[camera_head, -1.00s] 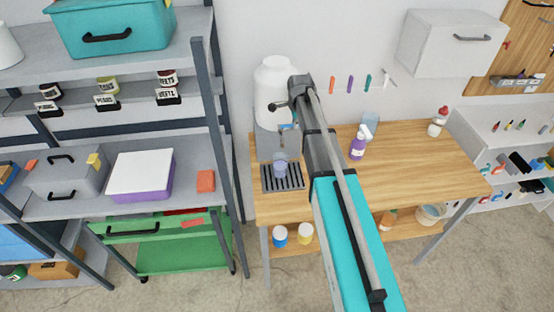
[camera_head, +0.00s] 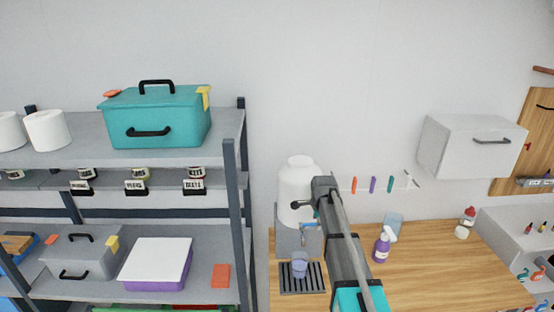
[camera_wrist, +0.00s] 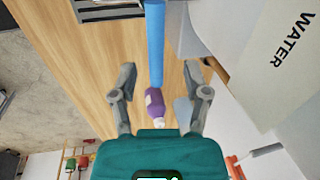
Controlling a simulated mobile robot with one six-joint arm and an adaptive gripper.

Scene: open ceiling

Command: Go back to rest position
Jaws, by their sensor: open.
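In the wrist view, my gripper (camera_wrist: 158,68) is open, with its two fingers spread apart. A blue bar (camera_wrist: 155,40) shows in the gap between them, and I cannot tell how far beyond the fingers it lies. In the head view, my arm reaches over the wooden workbench (camera_head: 440,265) toward the white water container (camera_head: 297,185) on its grey stand. My gripper is hidden there behind my arm.
A purple spray bottle (camera_head: 381,248) stands on the bench right of my arm. A grey shelf (camera_head: 205,122) at left holds a teal toolbox (camera_head: 172,108) and other boxes. A white cabinet (camera_head: 450,145) hangs at right. Much of the bench's right part is clear.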

